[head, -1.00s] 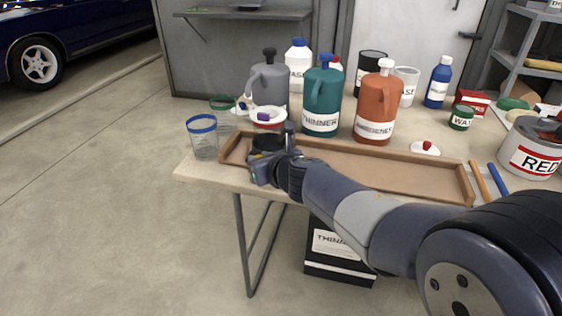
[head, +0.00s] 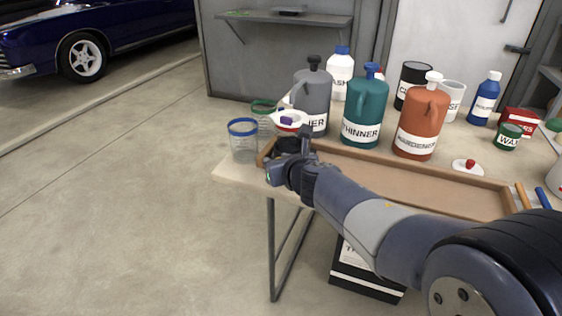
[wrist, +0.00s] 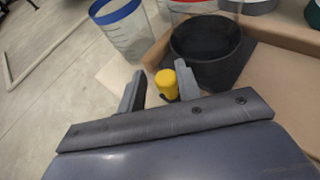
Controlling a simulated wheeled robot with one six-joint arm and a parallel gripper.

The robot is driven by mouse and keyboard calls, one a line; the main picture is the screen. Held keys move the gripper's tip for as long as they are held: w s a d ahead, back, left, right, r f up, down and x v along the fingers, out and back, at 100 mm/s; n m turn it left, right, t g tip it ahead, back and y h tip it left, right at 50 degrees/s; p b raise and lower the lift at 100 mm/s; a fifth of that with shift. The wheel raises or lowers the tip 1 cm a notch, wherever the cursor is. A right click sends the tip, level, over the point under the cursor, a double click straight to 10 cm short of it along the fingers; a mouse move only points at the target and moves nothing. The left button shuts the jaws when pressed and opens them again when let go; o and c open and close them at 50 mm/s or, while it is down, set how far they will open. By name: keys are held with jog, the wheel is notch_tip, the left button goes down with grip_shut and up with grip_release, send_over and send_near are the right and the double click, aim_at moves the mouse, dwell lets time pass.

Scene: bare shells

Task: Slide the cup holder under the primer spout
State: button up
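The black round cup holder (wrist: 208,48) stands at the tray's left end in the wrist view. A yellow knob (wrist: 170,84) is on the holder's near side. My gripper (wrist: 160,76) is open, with the knob between its fingers; contact with the right finger is unclear. In the head view, my gripper (head: 298,152) partly hides the dark holder (head: 287,145). The grey jug (head: 313,95), its label partly hidden and ending in "ER", stands behind and seems the primer; its spout is not clear.
The shallow brown tray (head: 420,187) runs right along the bench. A blue-rimmed clear cup (head: 243,143) and a green-rimmed one (head: 264,118) stand left of it. Teal thinner (head: 364,105) and orange hardener (head: 421,115) jugs stand behind. A white lid (head: 470,167) lies right.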

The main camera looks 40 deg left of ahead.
jog(key=shift+o, duration=1.4)
jog(key=shift+d, duration=0.1)
jog(key=v, duration=1)
jog(key=shift+d+p, duration=0.25)
jog(key=shift+p, duration=0.15)
jog(key=shift+s, duration=0.1)
jog(key=x, duration=1)
jog(key=shift+w+a+f+b, duration=0.1)
jog(key=shift+w+a+b, duration=0.1)
jog(key=shift+a+b, duration=0.15)
jog(key=shift+d, duration=0.4)
